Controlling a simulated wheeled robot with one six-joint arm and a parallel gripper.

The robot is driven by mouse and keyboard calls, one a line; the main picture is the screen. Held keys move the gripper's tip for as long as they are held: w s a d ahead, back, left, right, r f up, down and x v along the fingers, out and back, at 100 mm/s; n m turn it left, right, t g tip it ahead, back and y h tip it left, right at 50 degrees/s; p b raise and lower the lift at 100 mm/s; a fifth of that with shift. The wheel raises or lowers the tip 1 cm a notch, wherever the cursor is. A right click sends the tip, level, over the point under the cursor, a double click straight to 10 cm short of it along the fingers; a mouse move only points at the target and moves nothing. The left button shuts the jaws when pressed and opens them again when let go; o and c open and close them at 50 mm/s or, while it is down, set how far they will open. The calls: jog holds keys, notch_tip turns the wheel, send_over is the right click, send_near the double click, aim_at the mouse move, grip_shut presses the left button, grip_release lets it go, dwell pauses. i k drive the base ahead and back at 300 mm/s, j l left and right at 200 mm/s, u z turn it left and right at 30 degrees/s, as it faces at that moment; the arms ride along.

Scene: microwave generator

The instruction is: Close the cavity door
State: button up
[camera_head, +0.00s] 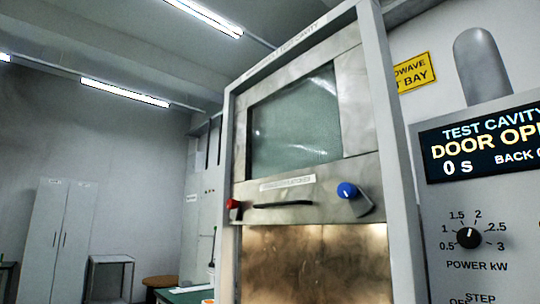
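The cavity door (345,125) is a metal panel with a large greenish window (294,125), set in a pale upright frame (398,170). It appears raised, with a brownish metal area (310,265) below it that looks like the cavity. A dark bar handle (283,205) runs along the door's lower part. A red knob (232,204) is to the left of the handle, and a blue knob (347,190) on a grey lever is to the right. The display (485,142) reads "TEST CAVITY", "DOOR OP…" cut off, and "0 s". My gripper is not in view.
A power dial (469,237) is on the panel right of the frame. A yellow sign (414,73) is on the wall behind. At the left are a tall cabinet (58,240), a small metal stand (110,277), a round stool (163,281) and a green-topped table (190,295).

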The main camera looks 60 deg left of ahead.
aim_at(308, 196)
jog(key=u, duration=2)
